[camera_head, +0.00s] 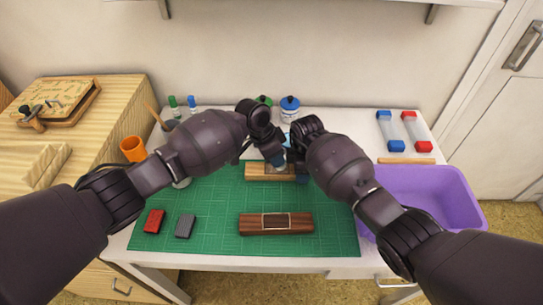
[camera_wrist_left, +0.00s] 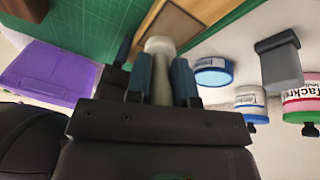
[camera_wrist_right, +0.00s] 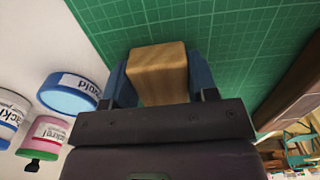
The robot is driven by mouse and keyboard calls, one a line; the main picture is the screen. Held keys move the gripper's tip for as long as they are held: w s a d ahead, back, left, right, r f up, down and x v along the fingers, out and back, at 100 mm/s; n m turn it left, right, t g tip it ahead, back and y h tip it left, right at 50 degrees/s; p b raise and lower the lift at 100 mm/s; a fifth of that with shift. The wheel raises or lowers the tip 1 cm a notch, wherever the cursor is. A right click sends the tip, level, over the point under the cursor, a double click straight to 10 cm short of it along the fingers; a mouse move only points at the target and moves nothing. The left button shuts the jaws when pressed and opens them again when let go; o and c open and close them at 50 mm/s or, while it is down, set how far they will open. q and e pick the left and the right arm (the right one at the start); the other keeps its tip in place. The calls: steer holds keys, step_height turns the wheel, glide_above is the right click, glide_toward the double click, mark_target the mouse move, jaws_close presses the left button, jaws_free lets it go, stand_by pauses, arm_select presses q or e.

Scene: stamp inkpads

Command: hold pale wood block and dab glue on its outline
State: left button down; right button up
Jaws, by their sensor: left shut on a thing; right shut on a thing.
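The pale wood block (camera_head: 262,172) lies at the back of the green cutting mat (camera_head: 215,200). My right gripper (camera_head: 298,172) is shut on its right end, and the block (camera_wrist_right: 158,72) fills the space between the blue fingers in the right wrist view. My left gripper (camera_wrist_left: 163,78) is shut on a grey glue dabber with a white tip (camera_wrist_left: 160,46). The tip is over the block's edge, by a grey-brown outlined area (camera_wrist_left: 178,26); whether it touches cannot be told. Both arms partly hide the block in the head view.
A dark wood block (camera_head: 250,223), a red block (camera_head: 154,221) and a grey block (camera_head: 185,226) lie on the mat. A purple bin (camera_head: 455,205) stands at the right. Jars (camera_head: 289,106) stand behind the grippers. An orange cup (camera_head: 133,149) is at the left.

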arm_select(q)
steer(key=shift+s+a+r, duration=0.1)
steer(key=shift+a, duration=1.5)
step_height(320, 180, up, 5)
stand_by(0.6)
steer(key=shift+a+f, duration=0.15)
steer(key=shift+f, duration=0.75)
steer(key=shift+a+f, duration=0.1)
steer(key=shift+f, duration=0.8)
steer(key=shift+f, duration=0.9)
steer(key=shift+d, duration=0.1)
